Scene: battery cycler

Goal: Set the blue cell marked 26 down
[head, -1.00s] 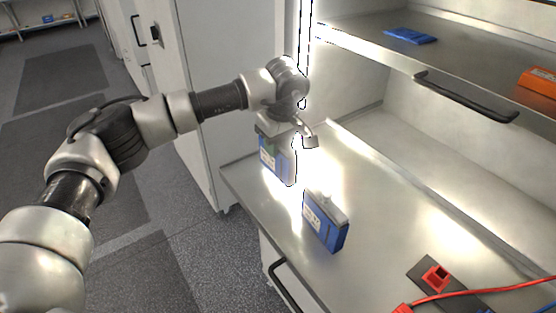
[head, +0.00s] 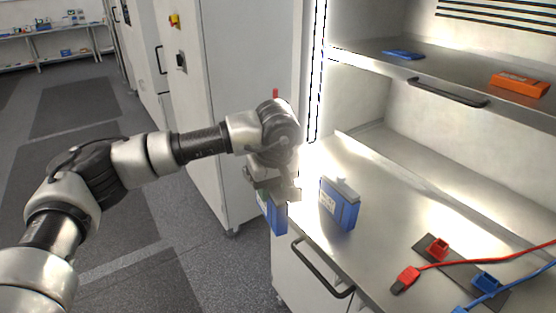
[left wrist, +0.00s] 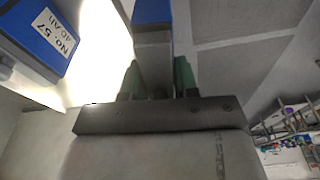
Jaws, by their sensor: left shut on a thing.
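My left gripper (head: 270,192) is shut on a blue cell (head: 274,216), which hangs upright below it. In the head view this cell shows just off the left front edge of the steel worktop (head: 375,245), against the floor. In the left wrist view the gripper's green fingertips (left wrist: 157,78) clasp the cell (left wrist: 153,14) from both sides. I cannot read its number. A second blue cell (head: 340,205) stands upright on the worktop, to the right of the held one. In the left wrist view the second cell (left wrist: 45,42) has a label reading No. 57. My right gripper is out of view.
A red connector (head: 437,248) and a blue connector (head: 487,282) with cables lie on the worktop's right. A shelf (head: 455,72) above carries a blue item (head: 404,55) and an orange item (head: 520,84). A tall white cabinet (head: 215,110) stands left of the worktop.

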